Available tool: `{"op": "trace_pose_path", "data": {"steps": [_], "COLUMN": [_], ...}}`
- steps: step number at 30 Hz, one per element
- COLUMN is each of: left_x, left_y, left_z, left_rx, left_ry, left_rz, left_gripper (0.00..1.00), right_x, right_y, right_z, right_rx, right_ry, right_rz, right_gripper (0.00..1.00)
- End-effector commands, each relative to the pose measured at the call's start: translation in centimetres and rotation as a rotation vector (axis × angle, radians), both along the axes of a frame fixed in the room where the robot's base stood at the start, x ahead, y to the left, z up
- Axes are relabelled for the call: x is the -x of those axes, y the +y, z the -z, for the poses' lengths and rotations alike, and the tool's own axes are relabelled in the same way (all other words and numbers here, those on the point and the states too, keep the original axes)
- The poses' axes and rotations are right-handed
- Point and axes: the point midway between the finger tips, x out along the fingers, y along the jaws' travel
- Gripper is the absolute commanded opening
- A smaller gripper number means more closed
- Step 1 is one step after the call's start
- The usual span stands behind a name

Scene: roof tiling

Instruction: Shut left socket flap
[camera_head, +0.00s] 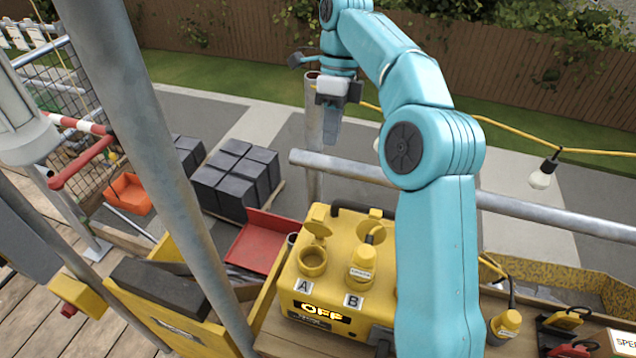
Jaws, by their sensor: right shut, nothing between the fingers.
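A yellow power box (318,290) stands at the lower middle, with a lit display reading "OFF". Its left socket, marked A, is an empty round opening (312,262). The left socket flap (317,229) stands raised at the back of that opening. Socket B holds a yellow plug (362,262) with a cable, and its flap (371,227) is raised behind it. My right gripper (331,132) is shut and empty, pointing down above and beyond the box, apart from the flap. My right arm hides the box's right side. My left gripper is not in view.
A horizontal scaffold rail (540,214) runs behind the box, and a thick slanted pole (165,150) stands to its left. Another yellow plug (505,325) is at the right. A yellow cable with bulbs (543,173) hangs behind.

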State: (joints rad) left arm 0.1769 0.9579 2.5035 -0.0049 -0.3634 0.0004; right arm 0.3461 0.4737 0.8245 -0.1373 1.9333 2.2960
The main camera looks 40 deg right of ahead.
Motion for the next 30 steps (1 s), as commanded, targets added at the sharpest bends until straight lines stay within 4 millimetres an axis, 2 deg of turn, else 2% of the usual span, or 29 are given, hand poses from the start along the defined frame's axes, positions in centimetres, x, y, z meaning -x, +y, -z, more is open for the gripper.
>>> {"op": "trace_pose_path", "data": {"steps": [5,11,18,24,30], "left_x": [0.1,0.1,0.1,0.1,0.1], "left_y": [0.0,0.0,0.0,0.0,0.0], "left_z": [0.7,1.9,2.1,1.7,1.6], "left_rx": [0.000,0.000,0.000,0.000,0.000], "left_ry": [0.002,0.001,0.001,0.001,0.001], "left_rz": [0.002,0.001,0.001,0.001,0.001], "left_gripper": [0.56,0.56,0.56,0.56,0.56], "right_x": [0.4,1.1,1.7,2.7,3.1], "right_y": [0.6,1.9,3.2,5.5,6.4], "right_z": [1.6,5.2,10.0,10.2,10.5], "right_rx": [0.000,0.000,-0.001,-0.001,0.000], "right_ry": [0.004,0.002,0.004,0.003,0.002], "right_rz": [0.000,0.000,0.001,-0.001,0.001], "right_gripper": [0.00,0.00,0.00,0.00,0.00]}}
